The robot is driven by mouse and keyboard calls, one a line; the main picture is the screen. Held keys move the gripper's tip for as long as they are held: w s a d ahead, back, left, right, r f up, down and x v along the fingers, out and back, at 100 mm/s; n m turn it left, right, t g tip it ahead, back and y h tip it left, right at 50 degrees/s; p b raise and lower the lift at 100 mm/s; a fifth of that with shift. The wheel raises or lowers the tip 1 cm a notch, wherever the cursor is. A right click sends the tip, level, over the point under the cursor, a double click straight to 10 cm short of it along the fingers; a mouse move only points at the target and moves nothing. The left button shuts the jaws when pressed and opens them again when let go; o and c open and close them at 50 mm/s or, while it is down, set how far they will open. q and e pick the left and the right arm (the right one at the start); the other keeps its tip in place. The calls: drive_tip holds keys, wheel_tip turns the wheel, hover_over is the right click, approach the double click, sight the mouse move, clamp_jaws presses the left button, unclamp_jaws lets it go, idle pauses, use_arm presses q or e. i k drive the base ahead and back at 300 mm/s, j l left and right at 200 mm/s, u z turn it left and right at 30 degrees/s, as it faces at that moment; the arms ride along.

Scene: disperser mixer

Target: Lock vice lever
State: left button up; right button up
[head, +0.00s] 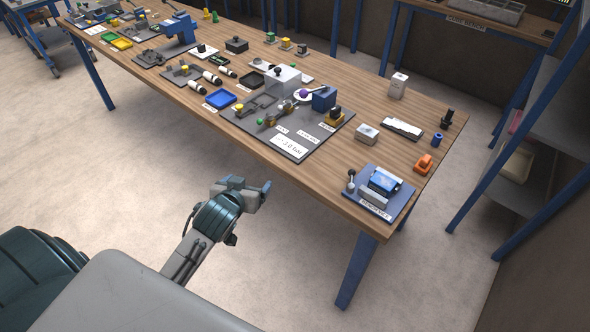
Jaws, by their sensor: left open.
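A small vice-like fixture stands on a blue base plate (397,208) at the near right corner of the wooden table. It has grey jaws, and a block with a bright blue top (384,181) sits at them. A short upright lever (351,178) with a round grey knob stands at the fixture's left side. My left gripper (248,190) is open and empty. It is over the floor, in front of the table's near edge, well to the left of the fixture and apart from it. My right gripper is not in view.
The wooden table (425,152) carries a large grey panel (340,135) with levers and a white box, left of the fixture. An orange item (424,164) and a white box (367,134) stand nearby. Shelving (545,130) is at right. The floor before the table is clear.

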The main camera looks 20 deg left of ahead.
sight(350, 187)
drive_tip(key=u, duration=0.3)
drive_tip(key=k+j+z, duration=0.1)
drive_tip(key=z, duration=0.3)
drive_tip(key=k+j+z, duration=0.15)
drive_tip(key=z, duration=0.3)
drive_tip(key=k+j+z, duration=0.1)
drive_tip(key=z, duration=0.3)
